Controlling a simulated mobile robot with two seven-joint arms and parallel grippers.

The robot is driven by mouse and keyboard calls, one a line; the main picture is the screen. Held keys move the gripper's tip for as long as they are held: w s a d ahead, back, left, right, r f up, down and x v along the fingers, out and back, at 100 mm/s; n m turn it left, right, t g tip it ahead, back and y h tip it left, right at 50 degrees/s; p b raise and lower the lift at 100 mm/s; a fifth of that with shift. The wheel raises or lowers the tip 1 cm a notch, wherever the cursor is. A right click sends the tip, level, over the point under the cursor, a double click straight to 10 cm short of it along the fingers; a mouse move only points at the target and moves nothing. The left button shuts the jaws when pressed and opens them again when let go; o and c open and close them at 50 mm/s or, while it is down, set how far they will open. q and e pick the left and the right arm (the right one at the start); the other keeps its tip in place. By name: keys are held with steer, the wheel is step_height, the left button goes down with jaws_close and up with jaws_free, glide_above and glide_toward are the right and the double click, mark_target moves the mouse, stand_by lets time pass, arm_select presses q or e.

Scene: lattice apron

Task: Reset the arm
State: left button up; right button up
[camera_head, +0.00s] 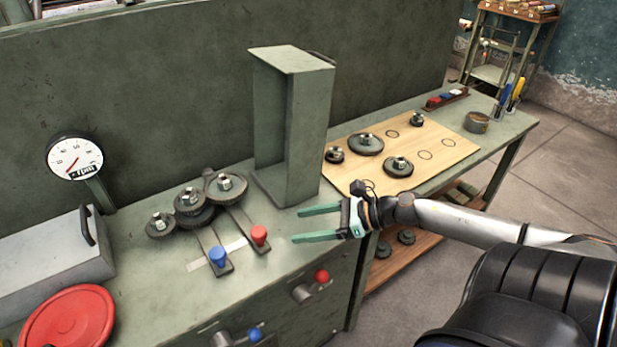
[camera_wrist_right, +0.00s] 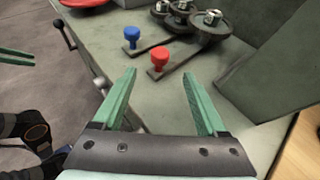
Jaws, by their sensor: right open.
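My right gripper (camera_head: 298,225) is open and empty, its green fingers pointing left above the right front part of the green machine top (camera_head: 140,290). The arm runs in from the right. A green finger (camera_wrist_right: 15,57) at the left edge of the right wrist view looks like part of my left gripper. Its opening is not shown, and the left arm does not show in the head view.
Red-knobbed (camera_head: 259,234) and blue-knobbed (camera_head: 218,256) levers stand left of the gripper, by stacked gears (camera_head: 190,200). A tall green housing (camera_head: 290,120) rises behind it. A wooden board (camera_head: 450,150) with gears lies right. A gauge (camera_head: 75,157), grey box (camera_head: 50,262) and red disc (camera_head: 68,320) are left.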

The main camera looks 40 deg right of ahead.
stand_by(0.7)
steer(key=m+t+h, duration=0.1)
steer(key=m+h, duration=0.2)
steer(key=m, duration=0.5)
steer(key=m+t+h, duration=0.1)
steer(key=m+h, duration=0.3)
steer(key=m, duration=0.5)
steer(key=d+f+m+t+h, duration=0.1)
steer(key=m+t+h, duration=0.1)
steer(key=m, duration=0.6)
steer(key=shift+s+d+m+h, duration=0.1)
steer(key=shift+s+m+h, duration=0.25)
steer(key=shift+h, duration=0.45)
steer(key=s+a+f+m+g+y, duration=0.1)
steer(key=s+a+f+m+g, duration=0.35)
steer(key=s+a+m, duration=0.3)
steer(key=s+a+f+m+g+y, duration=0.2)
steer(key=s+a+f+m+g, duration=0.2)
steer(key=s+a+m+g, duration=0.4)
steer(key=w+a+f+t+y+p, duration=0.1)
steer(key=w+a+f+t+p, duration=0.1)
steer(key=f+t, duration=0.5)
steer(key=shift+w+a+f+m+y, duration=0.3)
steer(key=shift+w+a+f, duration=0.05)
steer(key=shift+w+f, duration=0.3)
